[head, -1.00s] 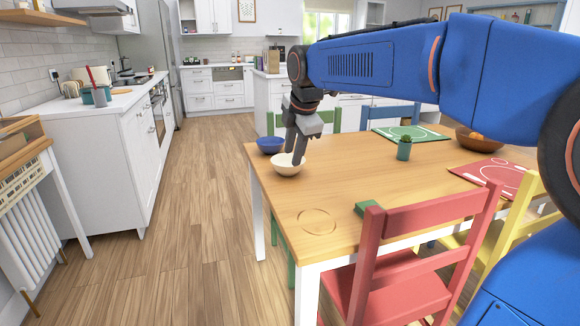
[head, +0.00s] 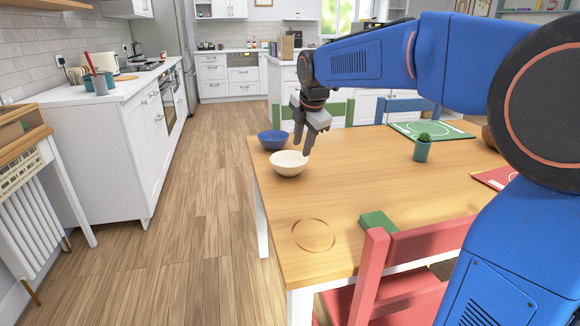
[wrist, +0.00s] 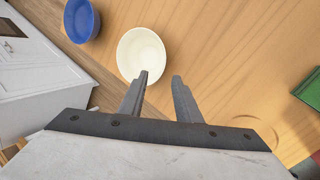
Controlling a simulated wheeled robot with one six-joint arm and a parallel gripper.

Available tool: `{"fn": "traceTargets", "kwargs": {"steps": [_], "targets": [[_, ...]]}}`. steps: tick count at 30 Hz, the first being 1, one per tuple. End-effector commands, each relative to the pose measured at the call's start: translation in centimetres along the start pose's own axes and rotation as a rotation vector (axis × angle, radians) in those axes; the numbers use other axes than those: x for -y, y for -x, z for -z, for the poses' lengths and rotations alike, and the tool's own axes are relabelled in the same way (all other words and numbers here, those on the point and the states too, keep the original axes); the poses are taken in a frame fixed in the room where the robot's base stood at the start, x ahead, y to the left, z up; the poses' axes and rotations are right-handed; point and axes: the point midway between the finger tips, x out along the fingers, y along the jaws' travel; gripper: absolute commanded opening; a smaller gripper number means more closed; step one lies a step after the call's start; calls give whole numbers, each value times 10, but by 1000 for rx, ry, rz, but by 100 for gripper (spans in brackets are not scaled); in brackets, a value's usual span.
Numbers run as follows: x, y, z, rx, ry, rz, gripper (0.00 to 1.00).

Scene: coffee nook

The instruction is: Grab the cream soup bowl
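The cream soup bowl (head: 285,168) stands upright on the wooden table (head: 350,200) near its left edge. In the wrist view the cream bowl (wrist: 142,50) lies just beyond the fingertips. My gripper (head: 303,149) is at the bowl's back right side in the head view, pointing down.
A blue bowl (head: 272,141) stands just behind the cream bowl; it also shows in the wrist view (wrist: 82,20). A green block (head: 378,222), a potted plant (head: 422,150) and a green placemat (head: 435,130) are on the table. A red chair (head: 420,245) stands at the near side.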

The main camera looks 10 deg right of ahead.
Motion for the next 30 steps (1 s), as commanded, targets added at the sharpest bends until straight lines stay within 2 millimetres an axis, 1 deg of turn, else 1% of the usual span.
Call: {"fn": "traceTargets", "kwargs": {"steps": [1, 3, 6, 9, 12, 17, 20, 27, 30], "targets": [[1, -10, 0, -1, 0, 3, 30], [1, -22, 0, -1, 0, 3, 30], [1, -39, 0, -1, 0, 3, 30], [1, -52, 0, 0, 0, 2, 30], [0, -60, 0, 0, -1, 0, 30], [1, -66, 0, 0, -1, 0, 30], [2, -72, -1, 0, -1, 2, 30], [6, -104, -3, -1, 0, 2, 30], [6, -113, -3, 0, 0, 0, 30]]}}
